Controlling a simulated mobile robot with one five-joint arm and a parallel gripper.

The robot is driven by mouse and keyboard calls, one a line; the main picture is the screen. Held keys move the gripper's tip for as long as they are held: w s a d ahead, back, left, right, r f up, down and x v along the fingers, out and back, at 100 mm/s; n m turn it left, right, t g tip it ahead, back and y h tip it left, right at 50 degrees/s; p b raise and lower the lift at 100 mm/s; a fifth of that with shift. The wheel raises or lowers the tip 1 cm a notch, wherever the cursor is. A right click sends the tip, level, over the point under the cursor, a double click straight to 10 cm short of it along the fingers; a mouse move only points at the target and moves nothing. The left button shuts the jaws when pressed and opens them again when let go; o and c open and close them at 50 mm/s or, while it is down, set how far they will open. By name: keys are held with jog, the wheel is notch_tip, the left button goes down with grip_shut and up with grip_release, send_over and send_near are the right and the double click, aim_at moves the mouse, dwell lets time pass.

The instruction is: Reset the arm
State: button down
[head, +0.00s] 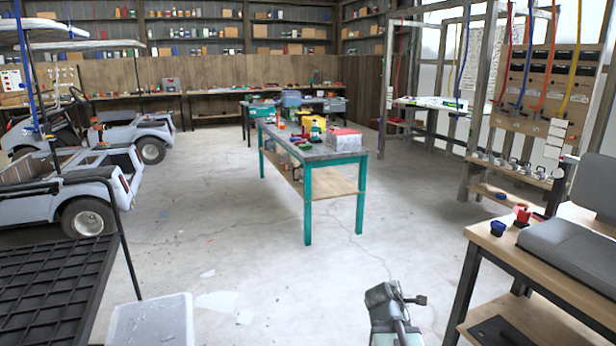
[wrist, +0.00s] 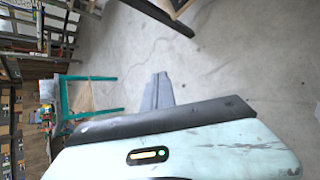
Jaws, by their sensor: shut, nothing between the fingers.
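My arm (head: 390,312) rises at the bottom of the head view, right of centre, over bare floor. Its grey end is in sight, but the fingertips are hard to make out there. In the wrist view, my gripper (wrist: 159,78) shows as a grey narrow shape past the black and mint-coloured housing. Its fingers are together and hold nothing. No object touches it.
A teal-legged workbench (head: 308,205) loaded with parts stands mid-floor. A wooden bench (head: 490,240) with a grey seat cushion (head: 570,255) is at right. A black grid rack (head: 50,285) and a pale bin (head: 150,322) are at lower left. Carts stand at left.

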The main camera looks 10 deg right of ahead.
jog(key=s+a+f+m+g+y, duration=0.1)
jog(key=a+f+m+y, duration=0.1)
jog(key=a, duration=0.5)
jog(key=s+a+f+m+g+y, duration=0.1)
jog(key=a+f+m, duration=0.15)
jog(key=a, duration=0.45)
jog(key=s+a+f+m+g+y, duration=0.4)
jog(key=s+a+m+g, duration=0.1)
jog(key=s+a+m, duration=0.6)
notch_tip(320, 180, up, 19)
jog(key=w+d+p, duration=0.1)
jog(key=p, duration=1.8)
jog(key=shift+w+d+m, duration=0.25)
jog(key=shift+m, duration=0.1)
